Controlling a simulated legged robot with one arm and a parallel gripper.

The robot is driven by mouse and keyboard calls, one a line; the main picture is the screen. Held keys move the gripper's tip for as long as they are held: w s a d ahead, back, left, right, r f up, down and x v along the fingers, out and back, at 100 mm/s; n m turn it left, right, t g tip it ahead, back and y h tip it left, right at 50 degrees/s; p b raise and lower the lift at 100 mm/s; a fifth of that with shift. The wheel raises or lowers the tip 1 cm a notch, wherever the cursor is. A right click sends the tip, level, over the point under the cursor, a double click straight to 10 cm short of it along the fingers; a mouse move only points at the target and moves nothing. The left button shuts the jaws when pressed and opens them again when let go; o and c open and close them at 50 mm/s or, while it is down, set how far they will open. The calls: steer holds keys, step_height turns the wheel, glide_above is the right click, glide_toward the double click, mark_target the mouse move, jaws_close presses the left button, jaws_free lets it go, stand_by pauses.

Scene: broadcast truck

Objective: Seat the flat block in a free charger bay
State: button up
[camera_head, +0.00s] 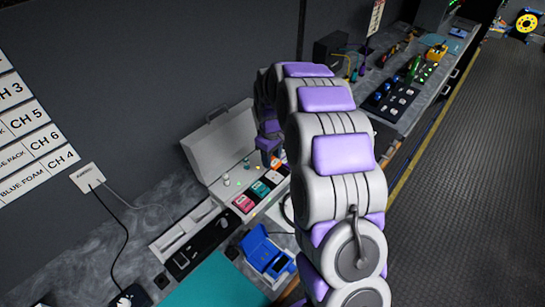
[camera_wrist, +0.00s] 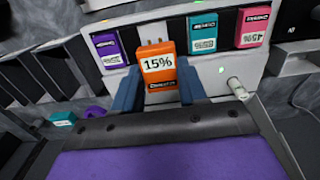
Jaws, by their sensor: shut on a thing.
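My gripper (camera_wrist: 160,88) has its two blue fingers closed on the sides of a flat orange block (camera_wrist: 159,66) labelled "15%". Two small prongs stick up from the block's far end. The pale charger panel (camera_wrist: 232,78) lies behind it. A purple block (camera_wrist: 107,46) sits in the charger to the left; a teal block (camera_wrist: 202,33) and a pink block (camera_wrist: 252,26) sit to the right. The orange block is between the purple and teal ones; whether it touches the charger is unclear. In the head view, my arm partly hides the charger; the pink block (camera_head: 243,204) and teal block (camera_head: 260,188) show.
A grey case (camera_head: 218,142) stands behind the charger. A blue open box (camera_head: 265,252) and a teal mat (camera_head: 212,284) lie at the front. White trays (camera_head: 184,228) and a black strip (camera_head: 202,243) lie left of the charger. A dark button panel (camera_head: 393,99) is beyond my arm.

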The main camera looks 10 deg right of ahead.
mark_target(273, 160)
steer(key=shift+d+p, duration=0.35)
steer(key=shift+d, duration=0.5)
steer(key=shift+f, duration=0.25)
steer(key=shift+a+f, duration=0.35)
steer(key=shift+f, duration=0.35)
steer(key=shift+a+f, duration=0.3)
steer(key=shift+f, duration=0.7)
steer(key=shift+w+d+f, duration=0.1)
steer(key=shift+d+f, duration=0.15)
steer(key=shift+f, duration=0.25)
steer(key=shift+d+f, duration=0.25)
steer(key=shift+f, duration=0.2)
steer(key=shift+a, duration=0.35)
steer(key=shift+d, duration=0.1)
steer(key=shift+d, duration=0.3)
